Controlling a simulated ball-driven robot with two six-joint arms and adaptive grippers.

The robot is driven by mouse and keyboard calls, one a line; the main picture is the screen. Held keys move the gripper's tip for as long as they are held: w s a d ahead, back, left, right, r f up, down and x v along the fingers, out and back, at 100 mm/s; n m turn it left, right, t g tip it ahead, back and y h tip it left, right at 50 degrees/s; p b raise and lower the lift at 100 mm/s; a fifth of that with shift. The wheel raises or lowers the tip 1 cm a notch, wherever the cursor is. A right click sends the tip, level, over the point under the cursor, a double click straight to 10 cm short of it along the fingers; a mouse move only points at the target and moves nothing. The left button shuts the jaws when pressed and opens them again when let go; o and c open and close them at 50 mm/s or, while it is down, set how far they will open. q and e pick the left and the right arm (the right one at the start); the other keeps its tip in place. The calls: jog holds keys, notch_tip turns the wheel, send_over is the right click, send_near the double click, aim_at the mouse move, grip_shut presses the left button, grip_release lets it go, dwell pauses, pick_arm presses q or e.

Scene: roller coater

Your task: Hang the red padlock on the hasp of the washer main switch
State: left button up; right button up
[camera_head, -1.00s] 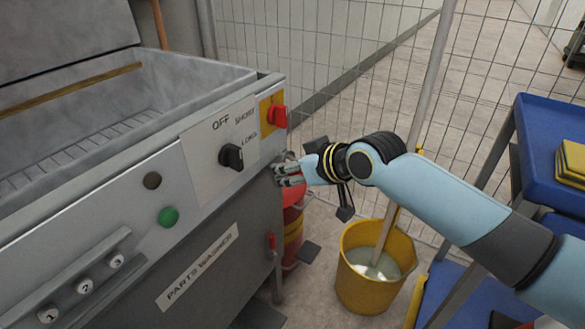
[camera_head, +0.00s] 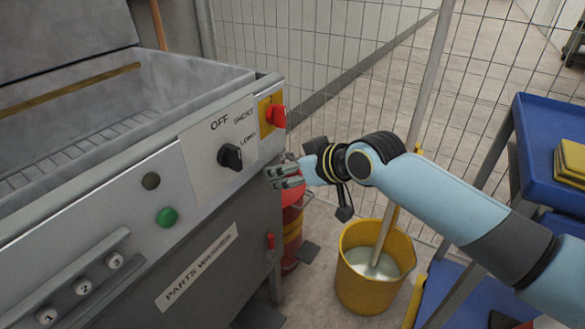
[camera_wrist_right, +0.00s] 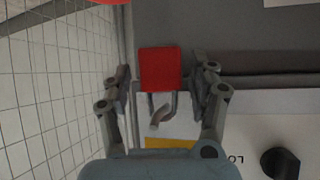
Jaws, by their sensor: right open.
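The red padlock (camera_wrist_right: 160,68) shows in the right wrist view between the two fingers of my right gripper (camera_wrist_right: 162,80). The fingers are open, with a gap on each side of its body. Its grey shackle (camera_wrist_right: 174,103) points toward the yellow switch plate (camera_wrist_right: 170,143). A small curved tan-grey piece (camera_wrist_right: 158,116), perhaps the hasp, is at the shackle; I cannot tell whether the shackle passes through it. In the head view my right gripper (camera_head: 284,174) is just below the red main switch (camera_head: 277,115) at the washer's corner, and the padlock is not discernible. My left gripper is out of view.
The parts washer panel (camera_head: 190,160) with its black knob (camera_head: 231,156) is left of the gripper. A red cylinder (camera_head: 291,230) stands behind and below it. A yellow bucket (camera_head: 370,285) with a mop stands on the floor, and a blue cart (camera_head: 545,150) is at right.

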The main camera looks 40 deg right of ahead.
jog(key=v, duration=1.2)
jog(key=s+d+f+m+g+h+p, duration=0.1)
jog(key=s+d+f, duration=0.15)
jog(key=f, duration=0.65)
jog(key=s+d+f+m+g+h, duration=0.15)
jog(key=s+f, duration=0.25)
jog(key=f, duration=0.4)
jog(key=s+d+f+m+g+p, duration=0.1)
jog(key=s+f+g, duration=0.15)
jog(key=f, duration=0.65)
jog(key=s+a+f+g, duration=0.1)
jog(key=s+a+f, duration=0.1)
jog(key=s+f, duration=0.4)
jog(key=s+a+f+n+g, duration=0.1)
jog(key=s+f, duration=0.5)
jog(key=s, duration=0.9)
jog(key=s+a+f+n+g, duration=0.1)
jog(key=s+a+f+g, duration=0.1)
jog(key=s+f, duration=0.4)
jog(key=s+g, duration=0.1)
jog(key=s, duration=0.4)
jog(key=shift+a, duration=0.4)
